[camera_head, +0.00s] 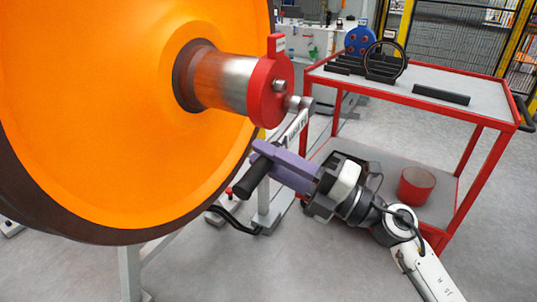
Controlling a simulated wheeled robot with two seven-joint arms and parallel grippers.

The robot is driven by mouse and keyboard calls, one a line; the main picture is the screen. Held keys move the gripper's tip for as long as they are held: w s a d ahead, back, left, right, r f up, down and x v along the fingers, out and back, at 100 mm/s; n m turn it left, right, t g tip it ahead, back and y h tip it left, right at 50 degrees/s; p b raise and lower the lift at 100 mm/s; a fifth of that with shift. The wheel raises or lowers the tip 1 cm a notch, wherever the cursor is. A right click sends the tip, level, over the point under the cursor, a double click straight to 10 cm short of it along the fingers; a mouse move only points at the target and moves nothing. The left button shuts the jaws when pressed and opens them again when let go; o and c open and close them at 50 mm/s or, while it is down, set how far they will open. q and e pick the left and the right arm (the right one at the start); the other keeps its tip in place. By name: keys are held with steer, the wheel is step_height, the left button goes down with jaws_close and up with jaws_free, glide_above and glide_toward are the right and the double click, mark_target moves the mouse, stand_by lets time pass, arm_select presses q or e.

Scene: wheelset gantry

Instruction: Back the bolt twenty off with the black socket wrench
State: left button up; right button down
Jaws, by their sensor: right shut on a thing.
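The orange wheel (110,100) fills the left side, with its axle stub (222,80) pointing right into a red end cap (264,92). A bolt head (279,86) shows on the cap's face; I cannot read any bolt number. The socket wrench has a grey shaft (292,131) and a black handle (251,179). Its head is at the cap's lower right edge; whether it is seated on a bolt there is unclear. My right gripper (268,163), with purple fingers, is shut on the black handle. My left gripper is not in view.
A red-framed cart (470,112) stands at the right, with black holders (380,67) and a black bar (441,95) on top and a red round container (416,186) on its lower shelf. A grey stand post (268,210) is below the wrench. Floor at the front is clear.

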step_height(320, 180, up, 4)
steer(key=m+p, duration=0.2)
steer(key=p, duration=0.3)
steer(key=shift+s+t, duration=0.1)
steer(key=shift+t, duration=0.2)
steer(key=shift+r+m+h+p, duration=0.2)
steer(key=shift+m+h+p, duration=0.1)
steer(key=shift+p, duration=0.3)
steer(key=shift+f, duration=0.25)
steer(key=shift+r+m+t+p, duration=0.3)
steer(key=r+m+p, duration=0.1)
steer(key=r+p, duration=0.1)
steer(key=p, duration=0.1)
steer(key=r+m+p, duration=0.1)
steer(key=p, duration=0.2)
steer(key=shift+w+d+r+m+t+h, duration=0.1)
steer(key=shift+w+r+m+t+h, duration=0.1)
steer(key=shift+r+m+t+h, duration=0.15)
steer(key=shift+m+p, duration=0.25)
steer(key=shift+p, duration=0.25)
steer(key=shift+w, duration=0.1)
